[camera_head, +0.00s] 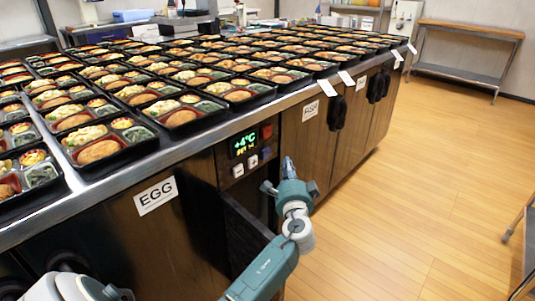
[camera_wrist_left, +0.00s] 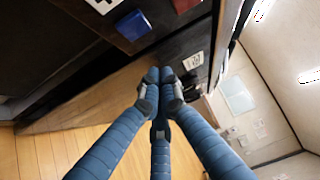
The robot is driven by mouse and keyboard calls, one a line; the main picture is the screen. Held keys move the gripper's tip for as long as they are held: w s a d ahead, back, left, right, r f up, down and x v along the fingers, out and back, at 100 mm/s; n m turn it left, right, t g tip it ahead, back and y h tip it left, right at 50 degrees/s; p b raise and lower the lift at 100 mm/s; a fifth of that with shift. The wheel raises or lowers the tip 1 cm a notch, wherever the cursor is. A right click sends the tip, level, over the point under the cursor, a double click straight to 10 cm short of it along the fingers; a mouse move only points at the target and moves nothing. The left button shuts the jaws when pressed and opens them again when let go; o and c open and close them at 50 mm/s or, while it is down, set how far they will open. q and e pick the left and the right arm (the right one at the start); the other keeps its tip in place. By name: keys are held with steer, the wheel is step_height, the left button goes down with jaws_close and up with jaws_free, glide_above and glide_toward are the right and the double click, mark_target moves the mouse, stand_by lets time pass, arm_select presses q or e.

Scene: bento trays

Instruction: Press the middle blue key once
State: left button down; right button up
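The control panel is on the front of the steel counter, with a green "+4°C" display (camera_head: 244,142). Below it is a row of small keys. The middle key (camera_head: 252,161) is small in the head view, and its colour is hard to tell. In the left wrist view a blue key (camera_wrist_left: 133,25) stands out between a white key (camera_wrist_left: 103,4) and a red block (camera_wrist_left: 184,5). My left gripper (camera_head: 289,175) is in front of the counter, right of and below the keys. Its fingertips (camera_wrist_left: 159,75) come together with nothing between them, apart from the blue key. My right gripper is not in view.
Many filled bento trays (camera_head: 185,128) cover the counter top. A label reading EGG (camera_head: 156,195) is left of the panel. Dark door handles (camera_head: 336,112) stick out farther right. A side table (camera_head: 470,32) stands at the back right. The wooden floor (camera_head: 410,190) is clear.

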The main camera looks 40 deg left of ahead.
mark_target(271, 151)
arm_select(q)
steer(key=shift+w+a, duration=0.2)
steer(key=shift+a, duration=2.3)
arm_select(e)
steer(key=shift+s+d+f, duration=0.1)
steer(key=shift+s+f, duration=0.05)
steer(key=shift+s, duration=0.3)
arm_select(q)
steer(key=shift+a, duration=0.1)
steer(key=shift+a, duration=0.3)
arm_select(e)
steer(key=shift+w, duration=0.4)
arm_select(q)
steer(key=shift+a, duration=0.5)
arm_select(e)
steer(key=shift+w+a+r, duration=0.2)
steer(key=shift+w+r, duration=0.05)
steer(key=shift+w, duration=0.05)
arm_select(q)
steer(key=shift+d, duration=0.9)
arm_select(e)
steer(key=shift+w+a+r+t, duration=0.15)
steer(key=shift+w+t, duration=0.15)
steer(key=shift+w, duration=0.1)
